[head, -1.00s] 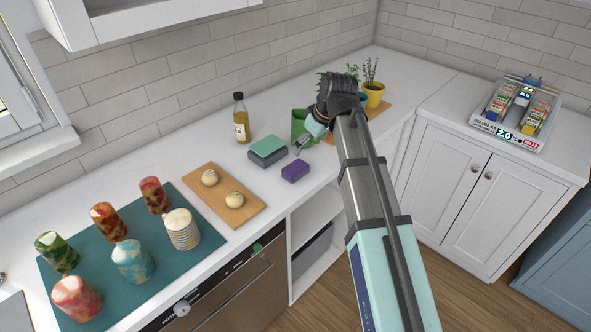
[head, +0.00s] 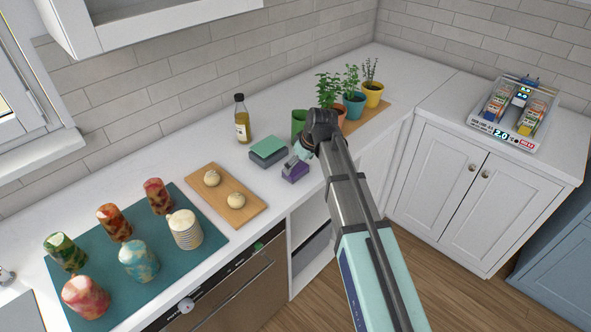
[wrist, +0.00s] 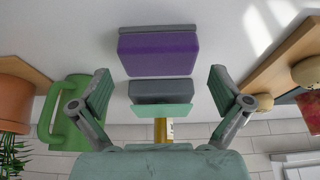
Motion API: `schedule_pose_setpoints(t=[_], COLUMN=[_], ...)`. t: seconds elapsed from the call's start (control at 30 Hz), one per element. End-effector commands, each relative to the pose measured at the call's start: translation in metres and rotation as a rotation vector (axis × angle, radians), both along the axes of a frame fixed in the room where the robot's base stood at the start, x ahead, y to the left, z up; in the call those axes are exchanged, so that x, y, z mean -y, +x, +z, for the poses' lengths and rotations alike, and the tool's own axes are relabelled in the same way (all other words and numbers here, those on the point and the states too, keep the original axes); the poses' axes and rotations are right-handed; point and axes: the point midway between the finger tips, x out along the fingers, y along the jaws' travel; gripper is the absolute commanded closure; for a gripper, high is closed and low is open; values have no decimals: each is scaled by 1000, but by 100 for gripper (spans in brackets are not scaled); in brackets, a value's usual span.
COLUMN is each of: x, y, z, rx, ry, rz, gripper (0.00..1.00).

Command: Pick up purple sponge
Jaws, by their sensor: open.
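The purple sponge (head: 296,174), with a grey layer, lies on the white counter in front of a green-and-grey sponge (head: 268,151). In the head view my gripper (head: 297,160) is close above the purple sponge and covers part of it. In the wrist view the purple sponge (wrist: 158,54) is at top centre, apart from both fingers. My gripper (wrist: 160,72) is open and empty there, with one finger to each side. The green-and-grey sponge (wrist: 160,88) shows lower between the fingers.
A green mug (head: 299,122) and potted plants (head: 355,104) stand behind my gripper. A bottle (head: 242,122) stands behind the sponges. A wooden board (head: 212,200) with two round items is to the left, then a teal mat (head: 137,285) with several cups.

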Motion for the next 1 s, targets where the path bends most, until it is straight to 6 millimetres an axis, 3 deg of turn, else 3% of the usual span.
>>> schedule_pose_setpoints(t=[0.3, 0.63, 0.73, 1.0], x=[-10, -11, -11, -11], y=[10, 11, 11, 11], z=[-29, -34, -34, -34], rx=[-3, 0, 0, 0], ry=[0, 0, 0, 0], rz=[1, 0, 0, 0], gripper=[0, 0, 26, 28])
